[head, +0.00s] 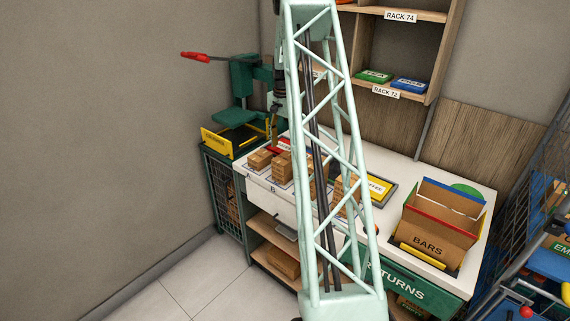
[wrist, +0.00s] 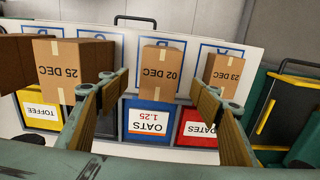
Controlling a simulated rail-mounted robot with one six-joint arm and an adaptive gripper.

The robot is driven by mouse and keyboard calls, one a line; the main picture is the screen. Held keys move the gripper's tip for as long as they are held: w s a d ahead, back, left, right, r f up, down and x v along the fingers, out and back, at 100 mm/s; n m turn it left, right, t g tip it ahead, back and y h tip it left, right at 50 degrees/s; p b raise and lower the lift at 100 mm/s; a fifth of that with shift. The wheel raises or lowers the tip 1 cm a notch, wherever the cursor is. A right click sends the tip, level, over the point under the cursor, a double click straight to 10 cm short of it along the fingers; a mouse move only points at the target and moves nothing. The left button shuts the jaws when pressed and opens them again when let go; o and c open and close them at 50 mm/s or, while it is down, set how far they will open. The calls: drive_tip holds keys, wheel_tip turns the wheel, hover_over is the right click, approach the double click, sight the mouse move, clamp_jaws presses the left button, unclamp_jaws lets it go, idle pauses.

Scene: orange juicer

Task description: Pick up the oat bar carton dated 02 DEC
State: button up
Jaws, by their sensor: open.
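The carton dated 02 DEC (wrist: 161,73) is a small brown box in the middle of the wrist view, its print upside down. It stands on the white counter by the OATS 1.25 label (wrist: 148,121). My gripper (wrist: 160,84) is open and empty, one finger to each side of this carton in the picture; the depth between them is hard to tell. In the head view the dates are too small to read; by order, the carton seems the second from the left (head: 281,168). My gripper there is mostly hidden behind my pale green lattice arm.
Carton 25 DEC (wrist: 72,69) is left of it, 23 DEC (wrist: 224,72) close on the right. A further brown carton (wrist: 14,66) is cut off at left. A BARS box (head: 437,235) stands on the counter's right. A green press (head: 243,85) stands at the back left.

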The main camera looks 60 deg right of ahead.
sight(285, 158)
drive_tip(key=shift+f, duration=1.05)
drive_tip(key=shift+d+f+p, duration=0.15)
drive_tip(key=shift+f+p, duration=0.25)
drive_tip(key=shift+f, duration=2.2)
drive_tip(key=shift+c, duration=0.9)
drive_tip(key=c, duration=0.9)
